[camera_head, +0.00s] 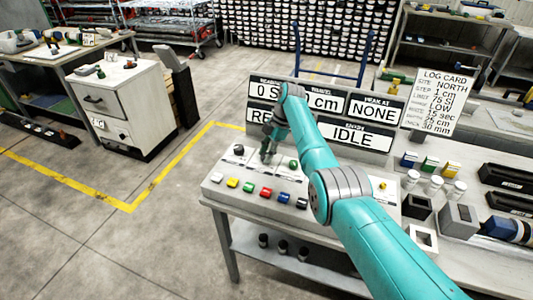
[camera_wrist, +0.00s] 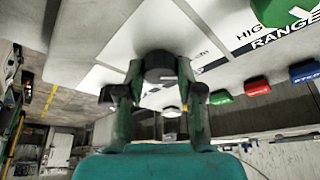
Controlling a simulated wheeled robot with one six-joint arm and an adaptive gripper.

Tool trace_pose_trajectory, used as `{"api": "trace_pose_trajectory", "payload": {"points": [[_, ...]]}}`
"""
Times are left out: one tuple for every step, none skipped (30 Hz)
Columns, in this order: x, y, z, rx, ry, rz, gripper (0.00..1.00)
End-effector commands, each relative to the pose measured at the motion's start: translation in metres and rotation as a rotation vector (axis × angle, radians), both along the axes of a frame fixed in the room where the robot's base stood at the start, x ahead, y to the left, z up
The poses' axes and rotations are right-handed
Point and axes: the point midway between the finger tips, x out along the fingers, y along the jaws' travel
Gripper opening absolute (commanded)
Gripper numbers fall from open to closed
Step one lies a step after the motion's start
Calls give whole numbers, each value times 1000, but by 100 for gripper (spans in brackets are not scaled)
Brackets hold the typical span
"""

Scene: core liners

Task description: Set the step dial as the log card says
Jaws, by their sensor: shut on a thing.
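The log card (camera_head: 444,100) stands at the back right in the head view. Its step line reads 1 cm. The control panel (camera_head: 218,187) sits on the bench. My gripper (camera_head: 267,156) is at the panel between a black knob (camera_head: 239,149) and a green knob (camera_head: 294,164). In the wrist view my gripper (camera_wrist: 163,88) is shut on a dark round knob (camera_wrist: 160,66). Its label and pointer are not readable. The green knob (camera_wrist: 285,10), marked RANGE, is beside it, with HIGH legible. I cannot tell the step dial's setting.
A display board (camera_head: 357,135) behind the panel shows NONE and IDLE; my arm covers parts of it. Several coloured buttons (camera_head: 265,192) line the panel's front. Jars (camera_head: 433,184), small blocks and black trays (camera_head: 505,176) lie to the right. The floor at left is open.

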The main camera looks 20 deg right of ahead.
Motion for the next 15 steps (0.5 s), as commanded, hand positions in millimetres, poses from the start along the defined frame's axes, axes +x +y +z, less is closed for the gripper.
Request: {"api": "trace_pose_trajectory", "payload": {"points": [[0, 0, -1, -1, 1, 0, 1], [0, 0, -1, -1, 1, 0, 1], [0, 0, -1, -1, 1, 0, 1], [0, 0, -1, -1, 1, 0, 1], [0, 0, -1, -1, 1, 0, 1], [0, 0, -1, -1, 1, 0, 46], [0, 0, -1, 0, 1, -1, 54], [0, 0, -1, 0, 1, -1, 61], [0, 0, -1, 0, 0, -1, 61], [0, 0, -1, 0, 0, -1, 61], [0, 0, -1, 0, 0, -1, 61], [0, 0, 0, 0, 0, -1, 61], [0, 0, 0, 0, 0, -1, 61], [0, 0, 0, 0, 0, -1, 61], [0, 0, 0, 0, 0, -1, 61]]}}
